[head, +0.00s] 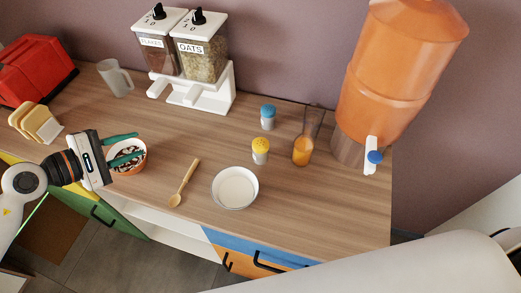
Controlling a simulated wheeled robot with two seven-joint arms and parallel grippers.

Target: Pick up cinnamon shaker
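Two small shakers stand upright on the wooden counter: one with a blue lid (268,117) and one with a yellow lid (260,151). I cannot read a label on either, so I cannot tell which holds cinnamon. My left gripper (132,147) has its teal fingers parted, above or beside a small orange-and-white bowl (133,163) with dark and pale contents. It is well to the left of both shakers. The fingers partly cover the bowl. My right gripper is out of view.
A white bowl (236,188) and wooden spoon (185,184) lie nearer the front edge. Behind are a cereal dispenser (195,95) and an orange drink dispenser (395,75). Bread (36,122) and a mug (115,78) are left.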

